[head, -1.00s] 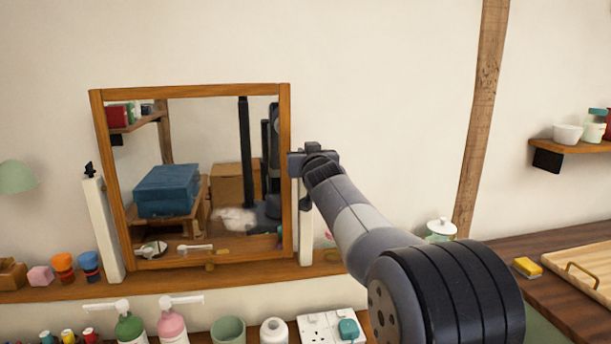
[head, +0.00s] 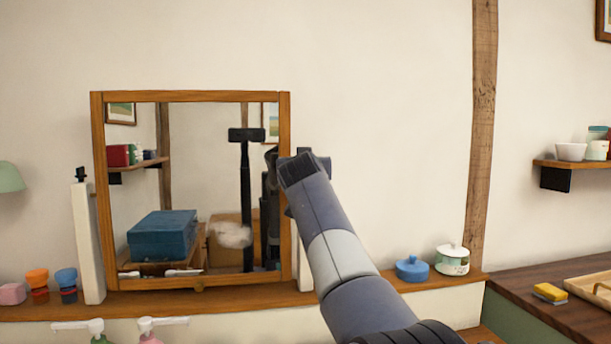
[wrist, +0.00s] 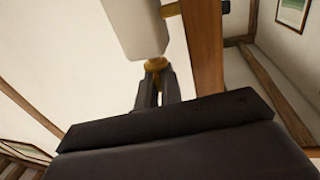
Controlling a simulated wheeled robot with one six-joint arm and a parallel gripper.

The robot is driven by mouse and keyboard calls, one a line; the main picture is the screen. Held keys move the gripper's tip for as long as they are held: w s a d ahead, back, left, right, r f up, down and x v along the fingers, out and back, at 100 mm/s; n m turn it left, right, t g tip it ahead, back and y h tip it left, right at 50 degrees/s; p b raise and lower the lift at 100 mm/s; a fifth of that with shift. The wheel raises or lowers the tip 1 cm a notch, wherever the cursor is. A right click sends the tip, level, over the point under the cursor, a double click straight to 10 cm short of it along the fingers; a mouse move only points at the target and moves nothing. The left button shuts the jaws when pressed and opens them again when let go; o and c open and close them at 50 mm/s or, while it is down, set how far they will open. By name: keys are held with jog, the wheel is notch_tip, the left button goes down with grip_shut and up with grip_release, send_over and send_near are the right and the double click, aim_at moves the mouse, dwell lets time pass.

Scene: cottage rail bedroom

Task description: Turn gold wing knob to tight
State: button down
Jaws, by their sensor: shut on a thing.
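The gold wing knob (wrist: 156,65) shows in the wrist view, just below the end of a white post (wrist: 134,25). My gripper (wrist: 157,76) is shut on the knob, with its two dark fingers close together around it. In the head view my gripper and the knob are hidden behind my own wrist at the mirror's right side. The mirror (head: 285,230) has a brown wooden frame and stands between white posts. The left post (head: 88,240) has a small black knob on top. Which way the gold knob's wings point cannot be told.
The mirror stands on a wooden ledge (head: 240,298). A blue lidded pot (head: 412,268) and a white and green pot (head: 453,260) sit right of my arm. Orange and blue jars stand at the left. The wall above the mirror is bare.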

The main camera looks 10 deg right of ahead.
jog(key=shift+a+f+m+g+h, duration=0.2)
jog(key=shift+f+m+g+h, duration=0.1)
jog(key=shift+m+h, duration=0.5)
jog(key=shift+r+h, duration=0.1)
jog(key=shift+h, duration=0.2)
jog(key=shift+a+m+g+h, duration=0.1)
jog(key=shift+m+g+h, duration=0.6)
jog(key=shift+m+h, duration=0.45)
jog(key=shift+h+p, duration=0.3)
jog(key=shift+h, duration=0.15)
jog(key=c, duration=1.6)
grip_release()
jog(key=shift+r, duration=0.2)
jog(key=shift+s, duration=0.2)
